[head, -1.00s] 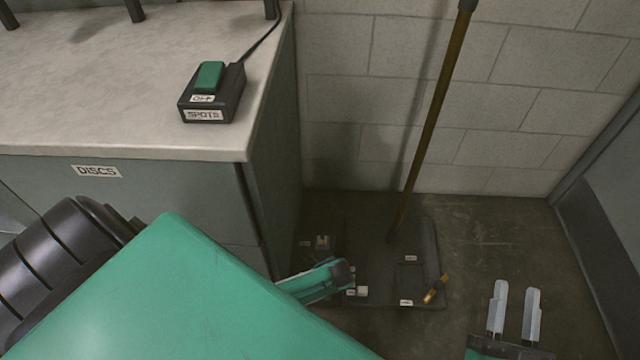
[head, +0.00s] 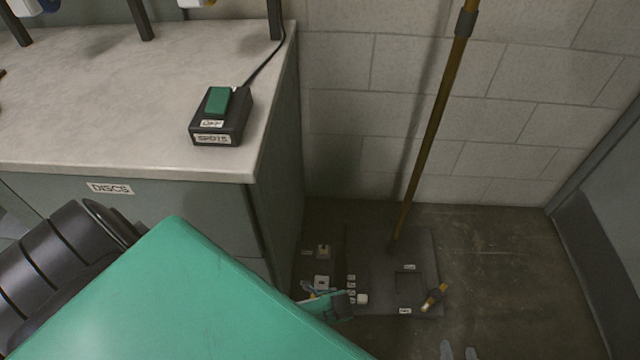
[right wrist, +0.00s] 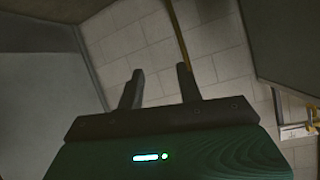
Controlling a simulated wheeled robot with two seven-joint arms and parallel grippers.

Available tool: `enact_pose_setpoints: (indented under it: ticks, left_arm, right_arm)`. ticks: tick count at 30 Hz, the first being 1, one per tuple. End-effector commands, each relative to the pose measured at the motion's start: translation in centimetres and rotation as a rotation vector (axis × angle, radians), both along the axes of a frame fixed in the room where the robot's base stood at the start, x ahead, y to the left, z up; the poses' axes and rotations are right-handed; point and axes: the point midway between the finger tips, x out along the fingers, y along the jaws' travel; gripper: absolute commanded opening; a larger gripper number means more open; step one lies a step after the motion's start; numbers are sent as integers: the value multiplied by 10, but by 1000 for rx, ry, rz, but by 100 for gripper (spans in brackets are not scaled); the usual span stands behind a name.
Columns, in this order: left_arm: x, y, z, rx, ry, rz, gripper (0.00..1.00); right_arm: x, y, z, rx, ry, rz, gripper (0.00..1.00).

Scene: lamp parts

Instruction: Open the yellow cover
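I cannot make out a yellow cover for certain. A small yellow piece with a dark band (head: 435,297) lies tilted at the right front of a dark floor plate. A yellow part (right wrist: 308,128) beside white labels shows at the right edge of the right wrist view; what it belongs to is unclear. My right gripper (head: 458,352) shows only its fingertips at the bottom of the head view. In the right wrist view (right wrist: 158,84) its two fingers stand apart with nothing between them.
A worktop (head: 130,120) at left carries a black switch box (head: 219,118) with a green button. The dark floor plate (head: 375,265) has a square recess and labels. A brown pole (head: 432,130) rises from it. Bare floor (head: 510,270) lies at right.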

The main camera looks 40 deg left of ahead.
Motion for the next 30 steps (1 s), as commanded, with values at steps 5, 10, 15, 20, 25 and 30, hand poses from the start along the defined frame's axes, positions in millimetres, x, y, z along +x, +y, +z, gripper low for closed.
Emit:
enact_pose_setpoints:
  ticks: [5, 10, 15, 20, 25, 30]
  left_arm:
    - [0, 1, 0, 1, 1, 0, 0]
    - [0, 1, 0, 1, 1, 0, 38]
    - [0, 1, 0, 1, 0, 1, 46]
    - [0, 0, 1, 0, 0, 1, 46]
    - [0, -2, 8, 0, -1, 1, 46]
    - [-2, -8, 25, 0, 0, 1, 46]
  right_arm:
    - [0, 0, 0, 0, 1, 0, 36]
    - [0, 0, 0, 0, 0, 0, 36]
    - [0, 0, 0, 0, 0, 0, 36]
    - [0, 0, 0, 0, 1, 0, 36]
    - [0, -5, 1, -19, 29, -4, 36]
    - [-2, -18, 2, -71, 112, -11, 36]
